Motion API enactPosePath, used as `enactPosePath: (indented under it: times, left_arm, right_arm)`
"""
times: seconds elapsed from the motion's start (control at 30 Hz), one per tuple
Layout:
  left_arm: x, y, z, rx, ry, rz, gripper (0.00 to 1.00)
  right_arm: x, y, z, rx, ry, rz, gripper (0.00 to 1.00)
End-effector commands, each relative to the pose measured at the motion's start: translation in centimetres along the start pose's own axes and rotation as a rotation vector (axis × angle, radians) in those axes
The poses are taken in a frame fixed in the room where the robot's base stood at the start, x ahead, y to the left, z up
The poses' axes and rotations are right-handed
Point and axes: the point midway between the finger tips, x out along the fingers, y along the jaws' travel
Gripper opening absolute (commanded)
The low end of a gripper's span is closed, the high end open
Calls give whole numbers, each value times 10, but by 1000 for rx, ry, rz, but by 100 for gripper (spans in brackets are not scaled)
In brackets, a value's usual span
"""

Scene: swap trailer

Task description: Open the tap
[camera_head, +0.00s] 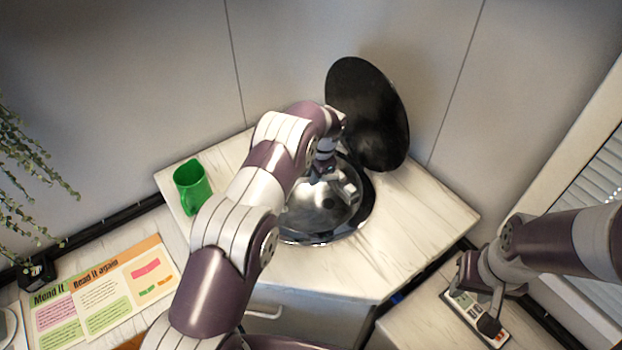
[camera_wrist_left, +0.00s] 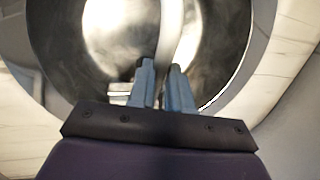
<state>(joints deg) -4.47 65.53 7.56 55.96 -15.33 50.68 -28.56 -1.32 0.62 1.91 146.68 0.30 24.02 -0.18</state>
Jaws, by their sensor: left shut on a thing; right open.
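The round metal sink (camera_head: 310,215) is set into the corner counter. In the left wrist view, the pale curved metal tap (camera_wrist_left: 172,35) stands over the shiny basin (camera_wrist_left: 110,40). My left gripper (camera_head: 325,170) reaches down over the sink. In the left wrist view, its two blue-grey fingers (camera_wrist_left: 162,85) are shut on the tap, one on each side. My left arm hides much of the sink's left side and the tap in the head view. My right gripper (camera_head: 490,302) is open at the lower right, away from the sink.
A round black lid (camera_head: 368,115) stands upright behind the sink. A tray of small items (camera_head: 462,303) lies below my right gripper. Printed sheets (camera_head: 100,290) lie at the lower left. The counter right of the sink (camera_head: 430,215) is clear.

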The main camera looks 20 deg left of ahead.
Motion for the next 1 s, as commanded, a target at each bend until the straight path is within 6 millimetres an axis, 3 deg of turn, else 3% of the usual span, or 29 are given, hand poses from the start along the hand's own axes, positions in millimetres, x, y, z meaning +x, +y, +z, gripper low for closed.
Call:
enactPosePath:
  times: [0.13,0.17,0.2,0.23,0.5,0.63,0.77,0.83,1.0]
  left_arm:
    - [1,1,1,1,-2,3,0]
    - [1,1,1,1,-1,3,28]
    - [1,1,1,1,-1,3,41]
    - [1,1,1,1,-1,3,44]
    - [0,1,0,1,0,2,44]
    - [-14,1,-1,1,2,0,44]
    - [-54,0,0,2,2,0,44]
    - [-86,-2,1,2,0,2,44]
    - [-119,-1,1,2,-1,3,44]
  right_arm:
    - [0,0,0,0,0,0,43]
    - [0,0,0,0,0,0,43]
    - [0,0,0,0,0,0,43]
    - [0,0,0,0,0,0,43]
    - [0,0,0,0,0,0,43]
    - [8,0,1,0,0,0,43]
    - [4,0,1,0,0,0,43]
    - [-25,0,-3,0,-1,0,43]
    - [-56,0,-7,0,1,0,43]
